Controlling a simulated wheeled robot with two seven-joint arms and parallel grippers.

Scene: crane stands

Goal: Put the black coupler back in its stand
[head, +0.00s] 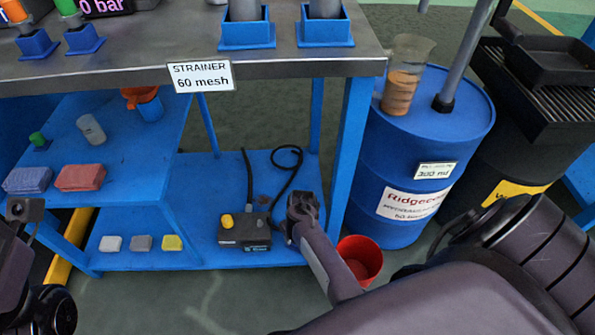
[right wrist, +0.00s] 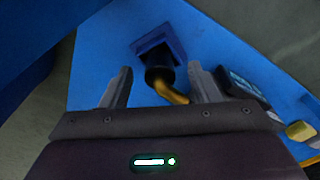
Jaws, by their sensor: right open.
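The black coupler (right wrist: 158,76) shows in the right wrist view, with a yellow-brown bent part (right wrist: 173,94) coming off its near end. It is at the near side of its dark blue square stand (right wrist: 150,47) on the blue shelf; I cannot tell how deep it sits. My right gripper (right wrist: 160,70) is open, with one finger on each side of the coupler and visible gaps. In the head view my right gripper (head: 302,203) is low over the shelf and hides the coupler and stand. Only dark parts of my left arm show at the left edge; its fingers are not visible.
A black box with a yellow knob (head: 228,222) and a cable stands left of my right gripper. A red bucket (head: 372,251) and a blue drum (head: 472,130) are to its right. A blue table leg (head: 350,150) and the grey tabletop (head: 130,62) are close by.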

